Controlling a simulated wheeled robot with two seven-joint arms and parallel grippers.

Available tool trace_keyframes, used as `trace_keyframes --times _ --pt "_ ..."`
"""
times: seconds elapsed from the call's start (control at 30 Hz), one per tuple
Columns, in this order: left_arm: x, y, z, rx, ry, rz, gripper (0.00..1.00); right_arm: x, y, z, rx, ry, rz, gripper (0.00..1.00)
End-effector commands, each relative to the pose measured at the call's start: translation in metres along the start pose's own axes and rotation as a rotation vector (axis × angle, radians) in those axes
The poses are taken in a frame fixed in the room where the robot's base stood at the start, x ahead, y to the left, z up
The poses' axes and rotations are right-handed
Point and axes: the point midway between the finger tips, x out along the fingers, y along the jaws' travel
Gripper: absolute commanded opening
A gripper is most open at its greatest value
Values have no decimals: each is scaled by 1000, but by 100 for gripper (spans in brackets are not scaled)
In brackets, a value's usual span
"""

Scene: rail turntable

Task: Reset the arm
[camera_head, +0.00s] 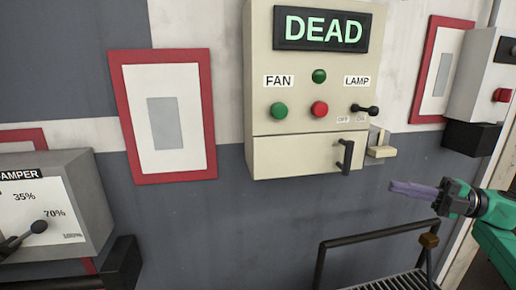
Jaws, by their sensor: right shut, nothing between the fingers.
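My right gripper (415,190) comes in from the right edge on a green and dark arm. Its pale purple fingers are shut with nothing between them, pointing left. It is in front of the wall, below and to the right of a cream control box (262,110), apart from it. My left gripper is not in view.
The box bears a lit DEAD display (321,30), green and red buttons, a lamp lever (365,109) and a drawer handle (346,157). A grey damper box (85,190) with a lever is at left. A dark railing (375,233) stands below my right gripper.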

Motion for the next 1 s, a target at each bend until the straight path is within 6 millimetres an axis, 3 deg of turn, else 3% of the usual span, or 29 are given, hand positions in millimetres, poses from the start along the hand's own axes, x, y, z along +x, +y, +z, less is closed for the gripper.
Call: trace_keyframes --times 0.27,0.4,0.5,0.57,0.7,0.8,1.0 --pt "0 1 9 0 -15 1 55 106 -71 44 172 -200 139 0" --pt "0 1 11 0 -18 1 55 159 -134 55 389 -438 240 0" --pt "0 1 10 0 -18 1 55 173 -185 50 601 -666 283 0" --pt "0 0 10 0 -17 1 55 169 -218 40 740 -812 287 0" --pt "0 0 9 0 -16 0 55 138 -291 -6 1059 -1144 228 0" --pt "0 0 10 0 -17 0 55 111 -324 -45 1229 -1318 160 0" --pt "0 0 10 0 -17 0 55 69 -362 -116 1463 -1556 20 0"
